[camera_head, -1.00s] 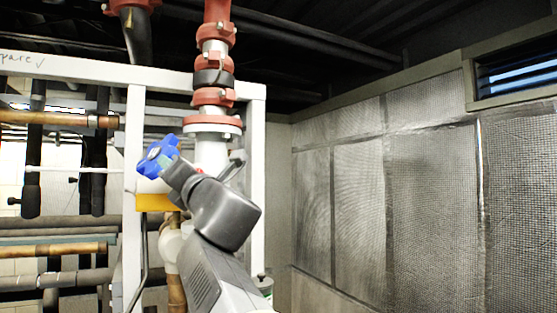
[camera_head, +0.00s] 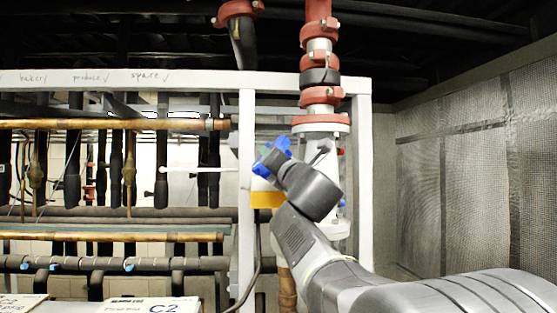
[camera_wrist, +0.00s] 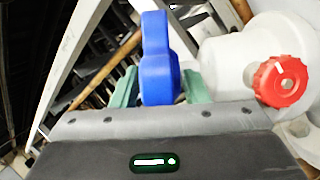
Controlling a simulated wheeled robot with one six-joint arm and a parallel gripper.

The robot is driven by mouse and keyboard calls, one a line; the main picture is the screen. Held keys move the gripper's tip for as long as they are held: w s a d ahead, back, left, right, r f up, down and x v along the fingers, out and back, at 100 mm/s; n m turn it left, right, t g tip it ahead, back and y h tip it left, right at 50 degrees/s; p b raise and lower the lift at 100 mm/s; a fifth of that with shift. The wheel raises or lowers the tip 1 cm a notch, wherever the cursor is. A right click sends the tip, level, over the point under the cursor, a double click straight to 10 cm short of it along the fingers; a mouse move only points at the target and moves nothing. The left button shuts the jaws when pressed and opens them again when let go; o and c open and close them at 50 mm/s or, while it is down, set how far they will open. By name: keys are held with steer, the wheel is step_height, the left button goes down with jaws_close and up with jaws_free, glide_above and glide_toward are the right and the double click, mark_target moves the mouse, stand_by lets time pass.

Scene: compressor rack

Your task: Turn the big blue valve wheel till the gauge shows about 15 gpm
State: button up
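The big blue valve wheel (camera_head: 266,158) is on the left side of the white pipe body in the head view, above a yellow block (camera_head: 267,199). My gripper (camera_wrist: 160,90) is at the wheel. In the wrist view, one lobe of the blue wheel (camera_wrist: 158,70) fills the space between its two green fingers, which look closed on it. In the head view my own wrist hides part of the wheel and the fingertips. A red knob with a white mark (camera_wrist: 280,82) is to the right on the white body. I cannot make out a gauge or its reading.
A white frame post (camera_head: 246,190) stands just left of the wheel and another (camera_head: 364,180) to its right. A red-clamped pipe (camera_head: 320,60) rises above. Copper and black pipes fill the left. White boxes (camera_head: 150,306) sit at the bottom left. A mesh-covered wall is at right.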

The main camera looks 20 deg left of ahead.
jaws_close()
steer(key=shift+w+d+r+n+g+p, duration=0.1)
steer(key=shift+n+g+p, duration=0.2)
steer(key=shift+g+p, duration=0.4)
steer(key=shift+w+d+r+n+g+p, duration=0.1)
steer(key=shift+n+g+p, duration=0.25)
steer(key=shift+p, duration=0.65)
steer(key=shift+n+g+p, duration=0.25)
steer(key=shift+g+p, duration=0.2)
steer(key=shift+g, duration=0.1)
steer(key=shift+r+n+g+p, duration=0.1)
steer(key=shift+n+g+p, duration=0.5)
steer(key=shift+g, duration=0.5)
steer(key=g+h, duration=0.1)
steer(key=n+g, duration=0.1)
steer(key=g, duration=0.1)
steer(key=shift+w+r+n+g+h+p, duration=0.1)
steer(key=shift+w+n+g+h+p, duration=0.05)
steer(key=shift+n+g+h+p, duration=0.2)
steer(key=shift+w+r+n+g+h, duration=0.15)
steer(key=shift+n+g+h, duration=0.65)
steer(key=shift+g, duration=0.85)
steer(key=shift+r+g+h, duration=0.1)
steer(key=shift+g+h, duration=0.5)
steer(key=shift+h, duration=0.05)
